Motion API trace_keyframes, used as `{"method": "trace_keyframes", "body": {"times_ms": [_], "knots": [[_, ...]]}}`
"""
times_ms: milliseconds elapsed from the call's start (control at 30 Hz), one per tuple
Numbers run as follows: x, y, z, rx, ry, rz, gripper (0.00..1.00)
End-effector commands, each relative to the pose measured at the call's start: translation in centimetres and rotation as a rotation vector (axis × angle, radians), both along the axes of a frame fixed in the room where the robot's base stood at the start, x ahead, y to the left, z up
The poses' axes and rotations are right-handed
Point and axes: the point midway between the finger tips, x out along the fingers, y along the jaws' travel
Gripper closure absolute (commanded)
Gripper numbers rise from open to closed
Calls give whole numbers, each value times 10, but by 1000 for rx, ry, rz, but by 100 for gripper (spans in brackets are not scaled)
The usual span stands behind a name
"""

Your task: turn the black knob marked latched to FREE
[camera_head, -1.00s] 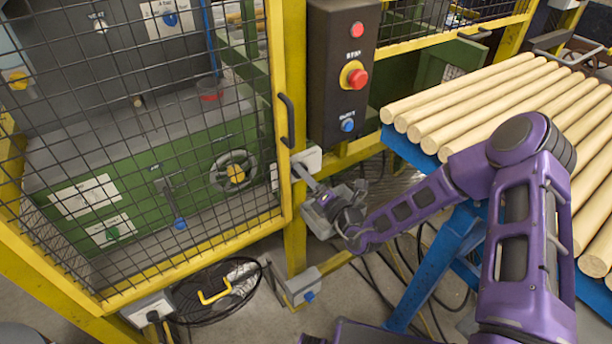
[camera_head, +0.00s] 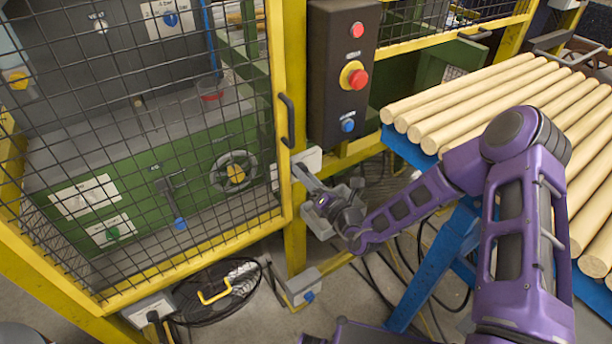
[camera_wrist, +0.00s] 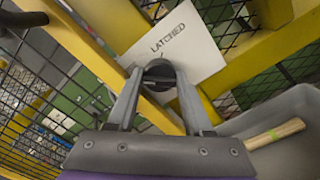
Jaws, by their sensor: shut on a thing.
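The black knob (camera_wrist: 159,73) sits on a white plate (camera_wrist: 201,51) with the printed word LATCHED, on the yellow guard frame. In the wrist view my gripper (camera_wrist: 160,79) has one finger on each side of the knob and is shut on it. In the head view my gripper (camera_head: 299,171) reaches the pale plate (camera_head: 310,158) on the yellow post, just right of the mesh door's black handle (camera_head: 287,120). The knob is hidden there by the fingers. I cannot read which way the knob points.
A dark control box (camera_head: 340,90) with a red emergency button stands just above my gripper. Wooden rods (camera_head: 475,100) lie on a blue stand at the right, close to my arm. The yellow mesh door (camera_head: 140,150) is at the left. Cables lie on the floor below.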

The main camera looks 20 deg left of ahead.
Motion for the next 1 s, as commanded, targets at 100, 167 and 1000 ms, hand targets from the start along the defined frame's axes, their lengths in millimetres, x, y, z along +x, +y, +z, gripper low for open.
{"method": "trace_keyframes", "body": {"times_ms": [100, 167, 1000], "knots": [[0, 0, 0, -2, -1, 0, 38], [0, 0, 0, -2, 0, 0, 36], [-73, -87, -1, -2, 4, -3, 36]]}}
